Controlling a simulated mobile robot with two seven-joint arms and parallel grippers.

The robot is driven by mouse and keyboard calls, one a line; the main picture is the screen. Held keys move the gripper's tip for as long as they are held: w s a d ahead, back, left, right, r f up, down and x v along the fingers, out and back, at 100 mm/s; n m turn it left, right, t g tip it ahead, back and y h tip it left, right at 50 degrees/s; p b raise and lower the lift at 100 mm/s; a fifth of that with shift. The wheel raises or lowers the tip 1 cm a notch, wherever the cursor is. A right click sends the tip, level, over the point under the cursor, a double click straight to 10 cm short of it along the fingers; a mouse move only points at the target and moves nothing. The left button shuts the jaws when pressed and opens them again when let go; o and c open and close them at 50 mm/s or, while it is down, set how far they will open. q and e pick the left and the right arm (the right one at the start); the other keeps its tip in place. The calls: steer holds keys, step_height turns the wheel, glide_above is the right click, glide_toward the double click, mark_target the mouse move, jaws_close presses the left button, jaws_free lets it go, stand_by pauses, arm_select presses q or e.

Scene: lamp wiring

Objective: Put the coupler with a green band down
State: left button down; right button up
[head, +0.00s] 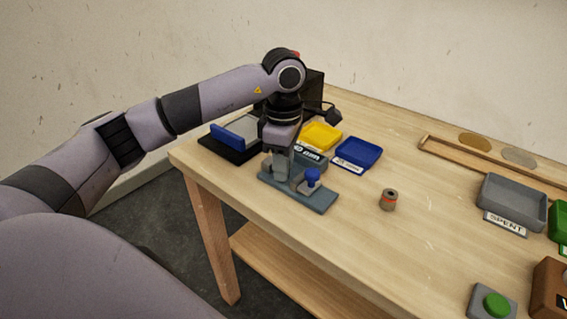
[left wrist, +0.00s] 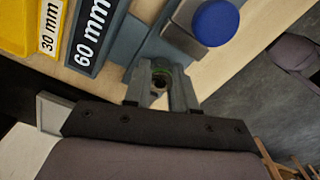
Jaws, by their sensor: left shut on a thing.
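My left gripper (head: 277,172) points down over the left end of a blue-grey fixture (head: 318,201) that carries a blue knob (head: 312,178). The left wrist view shows its two fingers (left wrist: 161,88) shut on the coupler with a green band (left wrist: 160,73); a green ring and a dark bore show between them. In the head view the fingers hide the coupler. I cannot tell whether it touches the fixture. The blue knob also shows in the left wrist view (left wrist: 215,23). My right gripper is in neither view.
Behind the fixture are a grey 60 mm tray (head: 312,159), a yellow tray (head: 321,135) and a blue tray (head: 358,153). A coupler with an orange-red band (head: 389,201) stands alone on the table. The SPENT tray (head: 513,207) and green button (head: 496,304) are at right.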

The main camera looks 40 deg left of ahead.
arm_select(q)
steer(key=shift+f, duration=0.1)
steer(key=c, duration=0.9)
jaws_free()
steer(key=shift+r, duration=0.35)
step_height(320, 180, up, 12)
steer(key=shift+f+p, duration=0.15)
steer(key=shift+p, duration=0.75)
